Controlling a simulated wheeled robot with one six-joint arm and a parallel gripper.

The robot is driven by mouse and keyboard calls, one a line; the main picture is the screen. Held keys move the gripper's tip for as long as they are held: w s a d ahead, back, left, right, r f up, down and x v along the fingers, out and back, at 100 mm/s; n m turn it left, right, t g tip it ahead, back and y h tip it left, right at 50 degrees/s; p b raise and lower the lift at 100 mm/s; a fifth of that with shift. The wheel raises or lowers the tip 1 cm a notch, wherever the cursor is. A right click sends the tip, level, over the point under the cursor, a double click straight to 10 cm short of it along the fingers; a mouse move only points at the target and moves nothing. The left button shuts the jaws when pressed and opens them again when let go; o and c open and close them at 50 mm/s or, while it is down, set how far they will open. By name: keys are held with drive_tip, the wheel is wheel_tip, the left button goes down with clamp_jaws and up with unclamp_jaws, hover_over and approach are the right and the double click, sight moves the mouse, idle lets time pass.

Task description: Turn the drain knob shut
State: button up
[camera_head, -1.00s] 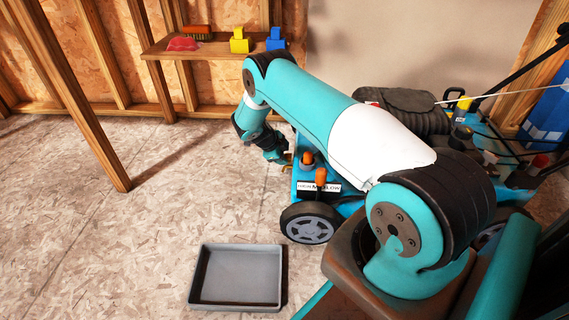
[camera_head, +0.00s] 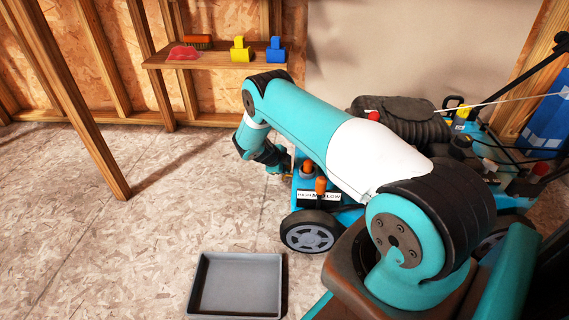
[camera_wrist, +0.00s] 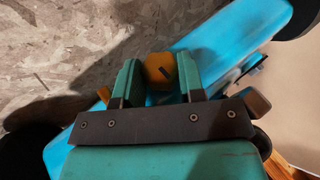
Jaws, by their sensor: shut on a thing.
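The drain knob (camera_wrist: 160,70) is a rounded orange-yellow knob with a dark line on its face, seen in the wrist view on the mower's blue deck (camera_wrist: 222,42). My gripper (camera_wrist: 159,80) has one green finger on each side of it and is shut on it. The dark line runs slantwise. In the head view my gripper (camera_head: 277,169) is small beside the front of the teal mower (camera_head: 306,182), and the knob in it cannot be made out there.
Two orange-topped levers stand by a HIGH/LOW label (camera_head: 319,196) close to my gripper. A grey tray (camera_head: 240,287) lies on the floor in front of the mower. A shelf (camera_head: 215,60) with small blocks and a brush is at the back wall. The floor at left is clear.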

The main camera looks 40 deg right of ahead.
drive_tip(key=shift+h, duration=0.3)
drive_tip(key=o, duration=0.6)
drive_tip(key=shift+o, duration=0.2)
drive_tip(key=shift+w+d+f+g+y+b, duration=0.15)
drive_tip(key=shift+g+y+b, duration=0.25)
drive_tip(key=shift+y+b, duration=0.45)
drive_tip(key=a+r+n+p, duration=0.2)
drive_tip(key=a+r+p, duration=0.3)
drive_tip(key=r, duration=0.5)
drive_tip(key=a+r+n+y+p, duration=0.1)
drive_tip(key=a+r+n+p, duration=0.1)
drive_tip(key=a+r+p, duration=0.4)
drive_tip(key=w+a+r+n+y+p, duration=0.1)
drive_tip(key=a+r+p, duration=0.4)
drive_tip(key=r, duration=1)
drive_tip(key=shift+a+r+n+t+p, duration=0.25)
drive_tip(key=shift+r+n+t+p, duration=0.2)
drive_tip(key=shift+p, duration=0.5)
